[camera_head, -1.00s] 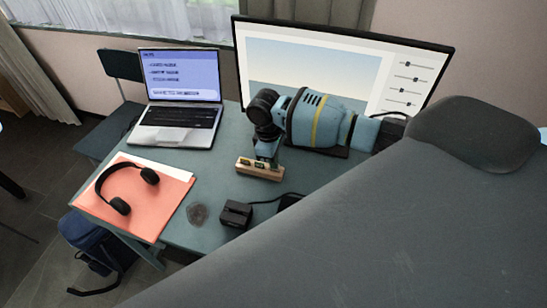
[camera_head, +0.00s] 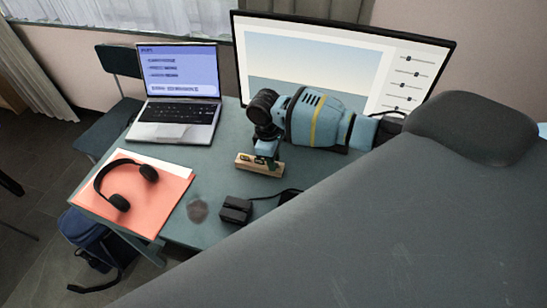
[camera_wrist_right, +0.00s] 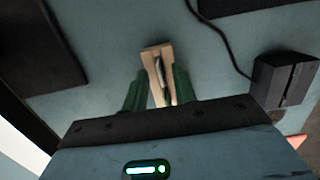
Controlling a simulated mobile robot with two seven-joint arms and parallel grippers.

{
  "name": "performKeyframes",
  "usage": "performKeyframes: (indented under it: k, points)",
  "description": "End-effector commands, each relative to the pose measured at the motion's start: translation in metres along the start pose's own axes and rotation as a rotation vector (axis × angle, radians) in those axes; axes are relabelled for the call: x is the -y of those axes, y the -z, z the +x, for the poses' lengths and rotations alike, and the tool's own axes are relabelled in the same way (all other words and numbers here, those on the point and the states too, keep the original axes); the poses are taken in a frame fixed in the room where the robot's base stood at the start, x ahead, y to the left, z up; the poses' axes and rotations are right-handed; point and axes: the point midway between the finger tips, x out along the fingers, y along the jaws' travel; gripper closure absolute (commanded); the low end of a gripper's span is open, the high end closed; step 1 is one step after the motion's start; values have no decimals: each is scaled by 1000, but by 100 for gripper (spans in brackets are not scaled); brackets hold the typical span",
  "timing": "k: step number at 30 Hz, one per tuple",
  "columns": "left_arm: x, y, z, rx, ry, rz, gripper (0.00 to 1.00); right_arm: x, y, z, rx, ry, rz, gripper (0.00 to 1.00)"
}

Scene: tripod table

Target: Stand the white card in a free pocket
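A small wooden holder (camera_head: 258,166) stands on the table under my right gripper (camera_head: 267,158), with small dark items in its slots. In the right wrist view the holder (camera_wrist_right: 157,50) shows between the two green fingers of my right gripper (camera_wrist_right: 160,80). The fingers are apart, one on each side of the holder. A thin pale piece (camera_wrist_right: 159,72) stands in or over a slot between them; I cannot tell whether it is the white card or how deep it sits. The holder's near end is hidden by the gripper body. My left gripper is not in view.
A black slotted box (camera_head: 236,210) with a cable stands on the table (camera_head: 172,228) in front of the holder. A laptop (camera_head: 174,122), an orange folder (camera_head: 160,213) with headphones (camera_head: 120,203), and a large monitor (camera_head: 310,62) stand around. Bare table lies left of the holder.

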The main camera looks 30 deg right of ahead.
Motion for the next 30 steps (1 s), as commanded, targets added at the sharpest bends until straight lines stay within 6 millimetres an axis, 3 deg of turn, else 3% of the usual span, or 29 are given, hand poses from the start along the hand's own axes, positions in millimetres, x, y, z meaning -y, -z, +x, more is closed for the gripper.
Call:
performKeyframes:
  k: [7, 21, 30]
  points:
    - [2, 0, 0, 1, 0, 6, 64, 0, 0, -5, -2, -1, 0, 73]
    - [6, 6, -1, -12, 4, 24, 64, 0, 0, -71, -3, -1, 0, 73]
    - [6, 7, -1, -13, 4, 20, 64, 0, 0, -78, 0, 0, 0, 73]
